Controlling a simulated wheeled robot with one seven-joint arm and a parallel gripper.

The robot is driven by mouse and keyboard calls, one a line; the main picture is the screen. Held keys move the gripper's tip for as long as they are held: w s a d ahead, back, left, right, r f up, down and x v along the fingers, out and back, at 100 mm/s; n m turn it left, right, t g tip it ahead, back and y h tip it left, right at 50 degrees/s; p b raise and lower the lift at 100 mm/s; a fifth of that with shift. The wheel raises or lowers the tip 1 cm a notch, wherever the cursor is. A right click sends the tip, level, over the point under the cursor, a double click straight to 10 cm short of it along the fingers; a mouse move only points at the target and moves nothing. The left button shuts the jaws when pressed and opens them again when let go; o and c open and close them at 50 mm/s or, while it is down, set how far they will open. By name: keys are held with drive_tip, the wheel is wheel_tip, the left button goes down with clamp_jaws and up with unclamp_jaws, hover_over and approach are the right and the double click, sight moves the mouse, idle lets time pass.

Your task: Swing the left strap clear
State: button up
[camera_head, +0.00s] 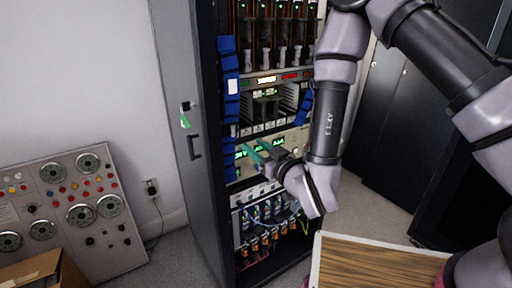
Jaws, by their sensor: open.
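The left strap (229,70) is a wide blue band. It hangs down the left side of the open rack's front, from near the top to about mid-height. My gripper (249,149) is in front of the rack's middle units, just right of the strap's lower part (230,160). Its teal fingers are open and point left toward the strap. I cannot tell whether they touch it. My wrist hides part of the units behind it.
A shorter blue strap (304,106) shows at the rack's right side. The grey rack door (178,120) stands at left. A wood-topped surface (365,265) is at the front right. A control panel (75,200) stands at the far left, with some free floor between it and the rack.

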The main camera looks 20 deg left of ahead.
drive_tip(key=shift+w, duration=0.2)
drive_tip(key=c, duration=0.5)
drive_tip(key=w+m+g+y, duration=0.1)
drive_tip(key=w+m, duration=0.1)
drive_tip(key=w+a+r+m+g+y, duration=0.1)
drive_tip(key=w, duration=0.1)
drive_tip(key=w+a+m+g+y, duration=0.1)
drive_tip(key=w+m, duration=0.1)
drive_tip(key=shift+a+r+m, duration=0.15)
drive_tip(key=shift+m, duration=0.15)
clamp_jaws()
drive_tip(key=w+d+f+m+g+y, duration=0.1)
drive_tip(key=w+d+f+m+g, duration=0.15)
drive_tip(key=w+d+g, duration=0.65)
drive_tip(key=g, duration=0.1)
approach(231, 123)
wheel_tip(231, 123, down, 2)
drive_tip(key=w+a, duration=0.2)
drive_tip(key=w, duration=0.1)
drive_tip(key=shift+m, duration=0.45)
drive_tip(key=shift+s+a+f, duration=0.2)
drive_tip(key=shift+s+a, duration=1.35)
drive_tip(key=shift+s, duration=0.1)
